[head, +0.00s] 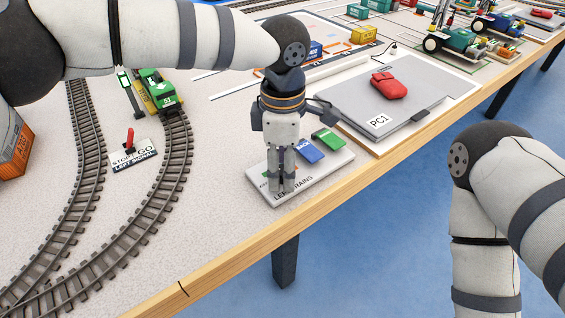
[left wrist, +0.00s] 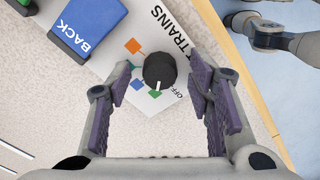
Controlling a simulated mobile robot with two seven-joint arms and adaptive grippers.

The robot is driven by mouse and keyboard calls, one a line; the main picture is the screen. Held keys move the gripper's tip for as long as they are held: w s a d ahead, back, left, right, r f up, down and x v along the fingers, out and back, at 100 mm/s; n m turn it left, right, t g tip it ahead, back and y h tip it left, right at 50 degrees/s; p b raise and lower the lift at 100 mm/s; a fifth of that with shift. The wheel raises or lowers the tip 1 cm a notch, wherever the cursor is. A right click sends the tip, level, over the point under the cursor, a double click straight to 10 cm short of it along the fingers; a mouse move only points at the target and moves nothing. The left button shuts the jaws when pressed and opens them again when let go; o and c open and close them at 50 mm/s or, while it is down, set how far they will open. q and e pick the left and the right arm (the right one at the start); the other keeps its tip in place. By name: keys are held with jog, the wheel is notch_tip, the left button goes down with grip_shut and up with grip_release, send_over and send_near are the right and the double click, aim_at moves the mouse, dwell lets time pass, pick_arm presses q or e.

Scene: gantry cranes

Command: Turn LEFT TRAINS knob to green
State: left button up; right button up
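The LEFT TRAINS panel (head: 327,164) is a white plate near the table's front edge. In the left wrist view its black round knob (left wrist: 159,70) has a white pointer mark directed toward the bottom of the picture, close to the green mark (left wrist: 155,94) and left of the OFF label. Orange and blue marks also lie around the knob. My left gripper (head: 283,186) points down over the panel and hides the knob in the head view. In the left wrist view the left gripper (left wrist: 162,72) is open, a finger on each side of the knob, with visible gaps.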

aim_at(282, 170)
pick_arm(q)
notch_tip(282, 170, up, 12)
dwell(0.5)
